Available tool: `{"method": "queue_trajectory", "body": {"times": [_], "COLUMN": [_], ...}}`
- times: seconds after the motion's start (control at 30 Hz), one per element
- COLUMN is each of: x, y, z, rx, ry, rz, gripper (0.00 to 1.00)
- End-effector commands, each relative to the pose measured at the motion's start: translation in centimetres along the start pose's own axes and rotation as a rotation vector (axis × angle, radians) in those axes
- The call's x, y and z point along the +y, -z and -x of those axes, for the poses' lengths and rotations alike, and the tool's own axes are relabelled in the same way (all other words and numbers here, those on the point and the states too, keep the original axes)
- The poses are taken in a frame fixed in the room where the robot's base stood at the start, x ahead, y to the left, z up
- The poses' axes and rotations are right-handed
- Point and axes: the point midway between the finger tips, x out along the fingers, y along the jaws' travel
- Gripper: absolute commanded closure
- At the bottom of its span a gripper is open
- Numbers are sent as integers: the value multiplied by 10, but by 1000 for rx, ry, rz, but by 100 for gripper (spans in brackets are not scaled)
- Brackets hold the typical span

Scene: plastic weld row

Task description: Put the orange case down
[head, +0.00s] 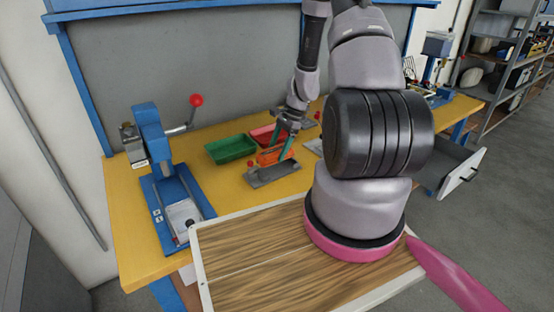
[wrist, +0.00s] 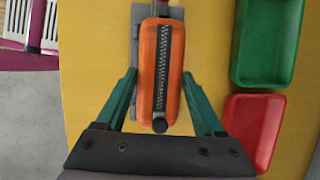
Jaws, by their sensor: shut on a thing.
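The orange case (head: 270,157) has a dark zipper down its middle in the wrist view (wrist: 174,80). My gripper (head: 280,152) has its green fingers on either side of the case, shut on it; they also show in the wrist view (wrist: 160,74). A grey metal fixture (head: 273,175) with a red knob lies on the yellow bench below or just beside the case. Part of it shows behind the case in the wrist view (wrist: 136,45). I cannot tell whether the case touches it.
A green tray (head: 231,149) and a red tray (head: 263,134) stand on the yellow bench (head: 130,215) close to the case. A blue lever press (head: 150,135) with a red ball handle stands at the left. A wooden-topped surface (head: 255,255) is in front. Bare bench lies between press and fixture.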

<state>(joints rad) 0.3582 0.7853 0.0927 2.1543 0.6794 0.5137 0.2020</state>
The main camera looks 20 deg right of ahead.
Motion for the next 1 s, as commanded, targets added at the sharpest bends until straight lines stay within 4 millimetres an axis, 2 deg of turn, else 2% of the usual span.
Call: {"method": "queue_trajectory", "body": {"times": [0.1,0.23,0.63,0.67,0.7,0.73,1.0], "x": [2,3,3,3,3,3,3], "y": [7,13,16,15,15,15,14], "z": [-18,-32,-38,-37,-37,-37,-35], "rx": [-2,-1,0,0,0,0,1], "ry": [-3,-1,-1,0,0,0,0], "rz": [-3,-1,-1,0,0,0,1], "gripper": [100,100,100,19,4,0,0]}}
